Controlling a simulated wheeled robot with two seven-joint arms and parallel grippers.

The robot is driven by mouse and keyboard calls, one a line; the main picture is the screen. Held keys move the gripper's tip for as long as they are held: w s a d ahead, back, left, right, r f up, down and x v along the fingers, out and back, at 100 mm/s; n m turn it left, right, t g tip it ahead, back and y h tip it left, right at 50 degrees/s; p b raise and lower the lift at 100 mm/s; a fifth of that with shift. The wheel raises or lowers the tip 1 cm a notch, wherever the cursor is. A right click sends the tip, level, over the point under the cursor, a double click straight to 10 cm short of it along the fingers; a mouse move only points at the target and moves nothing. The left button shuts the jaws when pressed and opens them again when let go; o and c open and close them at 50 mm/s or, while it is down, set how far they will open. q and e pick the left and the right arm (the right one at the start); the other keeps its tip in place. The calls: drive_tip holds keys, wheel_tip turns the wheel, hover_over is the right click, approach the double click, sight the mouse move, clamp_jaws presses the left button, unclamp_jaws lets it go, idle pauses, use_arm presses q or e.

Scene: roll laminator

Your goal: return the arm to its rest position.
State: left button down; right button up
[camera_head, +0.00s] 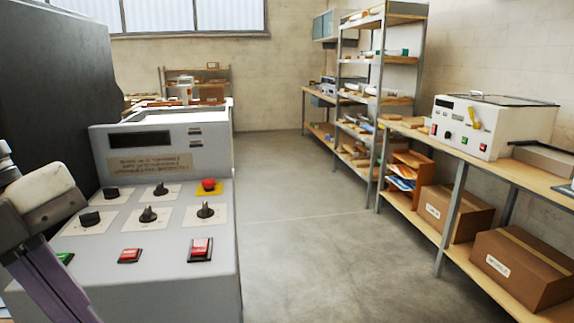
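Part of my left arm (45,195), with pale rounded covers and purple-grey links, comes in at the lower left. It stands in front of the left side of the laminator's grey control console (190,265). Neither gripper shows in the head view, so I see no fingertips. The console carries several black knobs (149,214), a red emergency stop button (208,185) on a yellow plate and two red switches (200,249). A green switch (65,258) is partly hidden by my arm. A dark display (126,139) is set in the upright panel.
Open concrete floor (300,240) lies right of the console. A long bench (480,170) on the right holds a white machine (490,122), with cardboard boxes (520,266) on its lower shelf. A metal shelf rack (378,90) stands farther back. A large dark body (55,90) rises at the left.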

use_arm(q)
drive_tip(key=a+f+n+t+h, duration=0.2)
drive_tip(key=a+n+t+h, duration=0.55)
drive_tip(key=h, duration=0.75)
drive_tip(key=w+a+f+n+t+y, duration=0.2)
drive_tip(key=w+f+n+t+y, duration=0.35)
drive_tip(key=w+n+t, duration=0.35)
wheel_tip(320, 180, down, 17)
drive_tip(key=w+a+n+y, duration=0.2)
drive_tip(key=w+n+y, duration=0.15)
drive_tip(key=y, duration=0.55)
drive_tip(key=s+d+f+g+y, duration=0.1)
drive_tip(key=s+f+g, duration=0.2)
drive_tip(key=s+f, duration=0.4)
drive_tip(key=s+d+f+g+y, duration=0.1)
drive_tip(key=s+d+f+g, duration=0.2)
drive_tip(key=f, duration=0.7)
drive_tip(key=s+f+g+y, duration=0.1)
drive_tip(key=s+f+g, duration=0.2)
drive_tip(key=s+f, duration=0.45)
drive_tip(key=d+n, duration=0.4)
drive_tip(key=d, duration=0.8)
drive_tip(key=shift+w+d+f+t+h, duration=0.25)
drive_tip(key=shift+w+f+t+h, duration=0.15)
drive_tip(key=shift+t+h, duration=0.05)
